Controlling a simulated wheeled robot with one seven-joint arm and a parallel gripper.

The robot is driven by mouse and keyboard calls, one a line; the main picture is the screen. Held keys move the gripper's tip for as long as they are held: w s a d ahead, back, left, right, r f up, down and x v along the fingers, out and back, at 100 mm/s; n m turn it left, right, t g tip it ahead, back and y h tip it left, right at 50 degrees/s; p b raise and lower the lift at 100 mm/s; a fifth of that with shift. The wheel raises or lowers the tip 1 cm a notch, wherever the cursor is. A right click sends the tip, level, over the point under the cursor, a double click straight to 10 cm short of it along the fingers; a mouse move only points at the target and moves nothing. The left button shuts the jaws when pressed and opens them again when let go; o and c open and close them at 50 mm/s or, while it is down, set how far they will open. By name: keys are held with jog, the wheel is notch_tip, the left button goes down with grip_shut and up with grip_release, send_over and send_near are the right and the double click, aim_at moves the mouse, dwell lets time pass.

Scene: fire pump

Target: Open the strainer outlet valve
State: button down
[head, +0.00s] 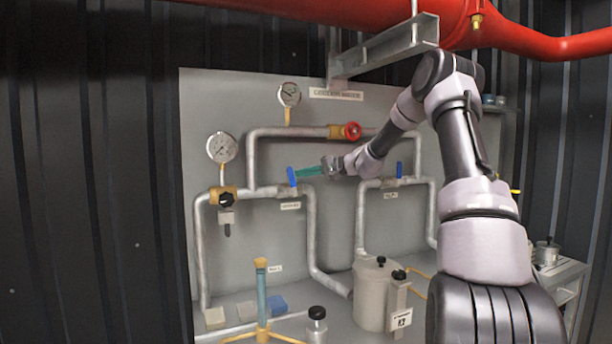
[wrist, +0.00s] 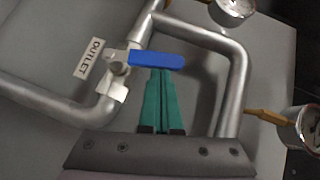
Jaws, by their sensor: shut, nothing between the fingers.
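The outlet valve has a blue lever handle (head: 292,177) in the middle of the panel's pipework. In the wrist view the blue handle (wrist: 156,60) points right from the metal valve body (wrist: 117,72), crosswise to its pipe. An "OUTLET" label (wrist: 89,58) sits beside it. My gripper (head: 300,172) reaches in from the right, its green fingers level with the handle. In the wrist view my gripper (wrist: 160,72) is shut and empty, with its fingertips right at the handle's lower edge. I cannot tell whether they touch it.
A second blue-handled valve (head: 399,170) is to the right, partly behind my arm. A red handwheel (head: 352,131) is above. Pressure gauges (head: 222,148) are on the left. A grey canister (head: 371,292) stands below. Pipes (wrist: 238,85) run close around the fingers.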

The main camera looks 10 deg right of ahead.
aim_at(289, 174)
jog(key=a+n+h, duration=0.1)
jog(key=a+h, duration=0.1)
jog(key=a+n+h, duration=0.1)
jog(key=shift+s+a+r+n+g, duration=0.15)
jog(key=shift+s+a+n+g, duration=0.15)
jog(key=shift+s+g, duration=0.1)
jog(key=s+a+f+n+h, duration=0.1)
jog(key=a+f+n+h, duration=0.2)
jog(key=a+f+h, duration=0.1)
jog(key=shift+a+h, duration=0.65)
jog(key=shift+h, duration=0.45)
jog(key=shift+f, duration=0.2)
jog(key=s+d+r, duration=0.1)
jog(key=s+r, duration=0.6)
jog(key=r, duration=0.4)
jog(key=shift+d+r, duration=0.15)
